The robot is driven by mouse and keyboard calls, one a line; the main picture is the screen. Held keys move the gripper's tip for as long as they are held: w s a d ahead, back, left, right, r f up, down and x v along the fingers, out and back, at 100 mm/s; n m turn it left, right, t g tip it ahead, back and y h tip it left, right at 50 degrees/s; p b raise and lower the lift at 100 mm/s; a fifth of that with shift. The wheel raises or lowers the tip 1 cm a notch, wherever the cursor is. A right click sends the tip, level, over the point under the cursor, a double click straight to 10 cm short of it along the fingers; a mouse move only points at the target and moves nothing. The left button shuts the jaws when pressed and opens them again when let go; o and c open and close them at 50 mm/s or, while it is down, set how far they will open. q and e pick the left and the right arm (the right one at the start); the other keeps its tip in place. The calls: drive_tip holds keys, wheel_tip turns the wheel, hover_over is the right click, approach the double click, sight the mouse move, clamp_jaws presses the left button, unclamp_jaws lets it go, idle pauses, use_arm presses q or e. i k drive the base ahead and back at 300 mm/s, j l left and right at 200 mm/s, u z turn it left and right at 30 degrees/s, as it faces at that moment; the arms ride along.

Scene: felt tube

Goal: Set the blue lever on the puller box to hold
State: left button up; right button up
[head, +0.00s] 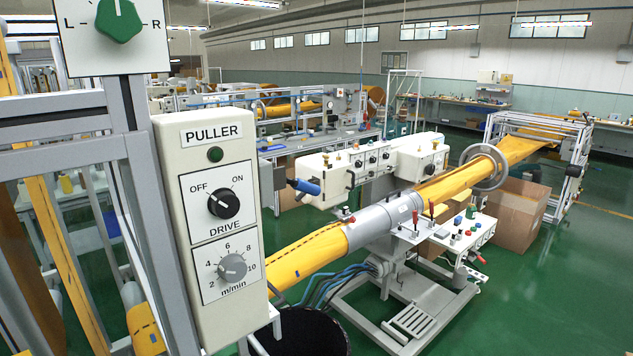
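The puller box (200,210) is a tall cream box labelled PULLER at the left, close to the camera. Its face has a small dark green lamp (215,154), a black DRIVE knob (223,204) whose white mark points toward OFF, and a grey m/min knob (232,267) with its mark near 2. Neither of my grippers is in view.
A grey frame post (150,200) stands left of the box, with a green L–R knob (119,22) panel above. A yellow felt tube (310,258) runs from behind the box through a grey cylinder (385,225). A black bin (300,335) stands below. Green floor is clear at right.

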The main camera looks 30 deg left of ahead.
sight(298, 184)
drive_tip(key=k+u, duration=0.2)
drive_tip(key=u, duration=0.25)
drive_tip(key=k+u, duration=0.15)
drive_tip(key=u, duration=0.3)
drive_tip(key=k+j+u, duration=0.35)
drive_tip(key=k+j, duration=0.7)
